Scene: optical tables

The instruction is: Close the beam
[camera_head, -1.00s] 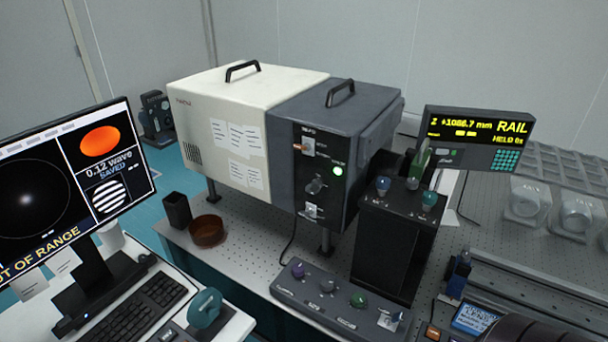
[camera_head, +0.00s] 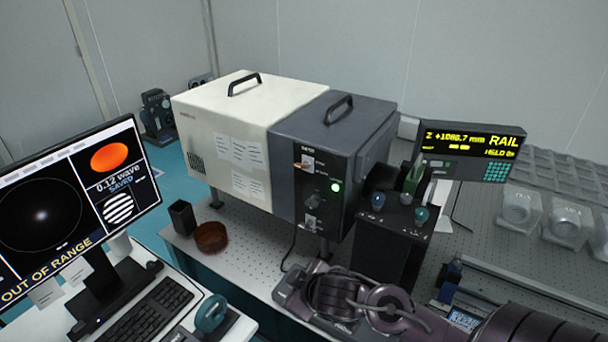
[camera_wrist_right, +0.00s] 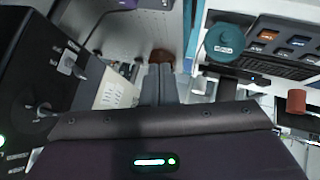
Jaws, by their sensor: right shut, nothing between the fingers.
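The white and dark grey instrument box (camera_head: 337,126) stands at the middle of the head view. Its dark front panel carries an upper toggle switch (camera_head: 308,164), a lit green lamp (camera_head: 336,187), a round knob and a lower switch (camera_head: 311,222). My right arm comes in from the lower right, in front of and below the panel. In the right wrist view my right gripper (camera_wrist_right: 160,85) is shut and empty, with the panel, its toggle (camera_wrist_right: 75,65) and knob (camera_wrist_right: 45,112) close on the left. Which control works the beam cannot be told. My left gripper is out of view.
A black knob pedestal (camera_head: 390,240) stands right of the panel. A monitor (camera_head: 75,205) reads OUT OF RANGE, with a keyboard (camera_head: 145,308) below. A brown bowl (camera_head: 211,237) and black cup (camera_head: 182,217) stand left. The rail display (camera_head: 470,150) is at right.

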